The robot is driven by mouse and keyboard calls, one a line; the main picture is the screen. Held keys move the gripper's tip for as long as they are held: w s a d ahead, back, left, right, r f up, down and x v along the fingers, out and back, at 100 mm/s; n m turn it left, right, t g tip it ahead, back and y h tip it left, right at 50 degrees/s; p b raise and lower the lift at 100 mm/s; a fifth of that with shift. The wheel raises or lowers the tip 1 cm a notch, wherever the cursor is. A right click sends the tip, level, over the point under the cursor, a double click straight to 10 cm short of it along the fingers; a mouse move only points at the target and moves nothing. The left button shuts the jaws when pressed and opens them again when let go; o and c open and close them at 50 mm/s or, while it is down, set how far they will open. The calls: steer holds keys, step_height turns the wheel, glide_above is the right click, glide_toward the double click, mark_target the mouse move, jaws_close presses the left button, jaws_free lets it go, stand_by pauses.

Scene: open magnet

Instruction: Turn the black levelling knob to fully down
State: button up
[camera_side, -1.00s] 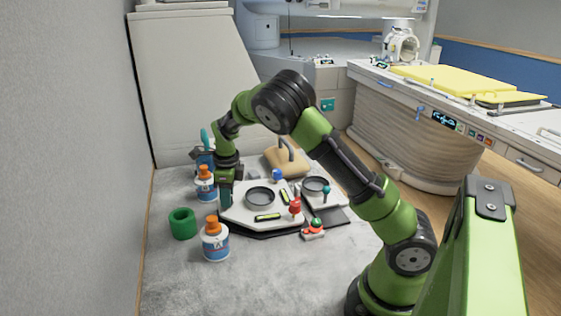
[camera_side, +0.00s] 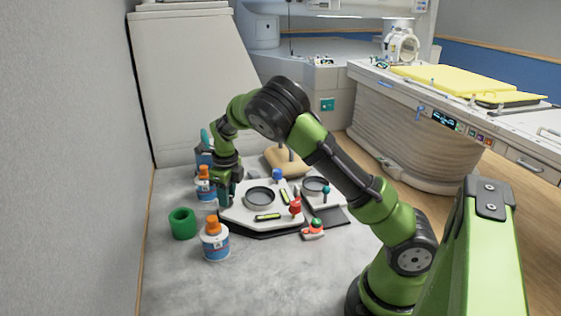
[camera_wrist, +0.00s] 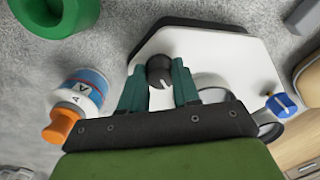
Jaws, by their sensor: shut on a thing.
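The black levelling knob (camera_wrist: 159,72) sits near the edge of the white panel (camera_wrist: 210,58) in the wrist view. A pale pointer line shows on its top. My gripper (camera_wrist: 158,84) has its two teal fingers on either side of the knob and is shut on it. In the side view my gripper (camera_side: 225,200) is low at the left end of the white panel (camera_side: 238,215), and the knob is hidden there by the fingers.
One bottle (camera_wrist: 82,95) is close to my gripper. The floor in front is clear.

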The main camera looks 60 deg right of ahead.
steer(key=o, duration=1.1)
steer(key=shift+c, duration=0.2)
step_height(320, 180, up, 17)
steer(key=s, duration=0.1)
steer(key=shift+s+a, duration=0.35)
steer(key=shift+a, duration=0.1)
steer(key=shift+f, duration=0.1)
steer(key=s+a+n+t+y, duration=0.1)
steer(key=s+a+n+t, duration=0.1)
steer(key=s+a+n, duration=0.2)
steer(key=s+a+r+n+t, duration=0.1)
steer(key=s+a+n, duration=0.3)
steer(key=s+n, duration=0.6)
steer(key=s+a+n+t+y, duration=0.1)
steer(key=s+a+n+t, duration=0.2)
steer(key=n, duration=1.3)
steer(key=s+a, duration=0.2)
steer(key=s, duration=0.2)
steer(key=shift+s+r+y, duration=0.3)
steer(key=shift+s, duration=0.1)
